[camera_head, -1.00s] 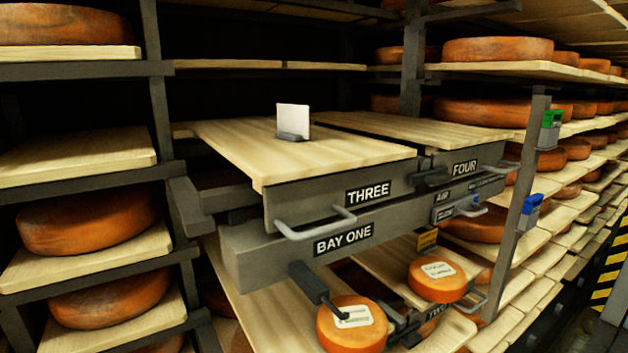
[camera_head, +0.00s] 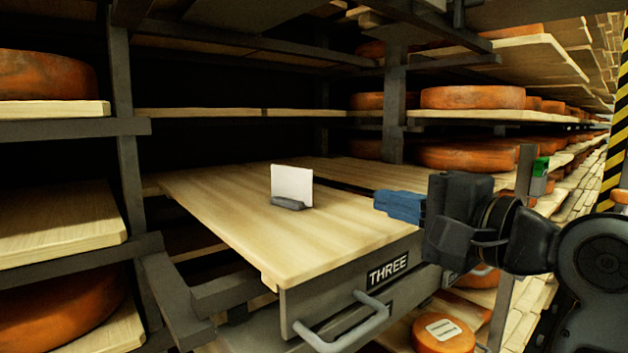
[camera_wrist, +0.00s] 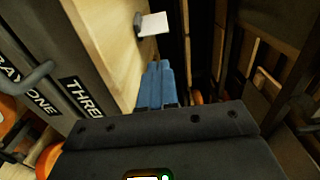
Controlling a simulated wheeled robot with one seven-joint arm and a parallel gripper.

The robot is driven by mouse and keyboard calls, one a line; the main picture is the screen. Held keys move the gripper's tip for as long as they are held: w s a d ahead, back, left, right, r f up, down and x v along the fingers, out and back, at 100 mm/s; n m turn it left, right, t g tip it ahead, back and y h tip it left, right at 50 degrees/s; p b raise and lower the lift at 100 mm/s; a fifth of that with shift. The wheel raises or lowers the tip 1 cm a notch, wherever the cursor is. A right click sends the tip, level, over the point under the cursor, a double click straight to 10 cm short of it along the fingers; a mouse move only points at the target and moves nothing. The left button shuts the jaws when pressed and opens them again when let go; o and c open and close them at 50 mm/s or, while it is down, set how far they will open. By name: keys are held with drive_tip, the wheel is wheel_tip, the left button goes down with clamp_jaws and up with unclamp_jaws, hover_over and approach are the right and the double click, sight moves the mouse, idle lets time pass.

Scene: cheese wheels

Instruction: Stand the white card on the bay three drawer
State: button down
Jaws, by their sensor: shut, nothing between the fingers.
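The white card (camera_head: 292,184) stands upright in a small grey holder (camera_head: 288,203) on the wooden top of the drawer labelled THREE (camera_head: 230,222). The drawer is pulled out from the rack. My gripper (camera_head: 378,201) is shut and empty, its blue fingers pointing left above the drawer's right side, apart from the card. In the wrist view the card (camera_wrist: 154,24) is beyond the blue fingertips (camera_wrist: 158,66), with a gap between them, and the THREE label (camera_wrist: 80,97) is at left.
The drawer's handle (camera_head: 343,327) sticks out at the front. A rack post (camera_head: 125,150) stands at left, and shelves with orange cheese wheels (camera_head: 472,97) are behind and right. A labelled cheese wheel (camera_head: 442,333) lies lower down. The board around the card is clear.

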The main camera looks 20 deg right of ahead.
drive_tip(key=p, duration=0.2)
approach(292, 187)
drive_tip(key=w+r, duration=0.2)
drive_tip(key=shift+w+d, duration=0.2)
drive_tip(key=shift+w, duration=0.2)
drive_tip(key=shift+p+x, duration=0.45)
drive_tip(key=shift+x, duration=0.7)
drive_tip(key=shift+d, duration=0.1)
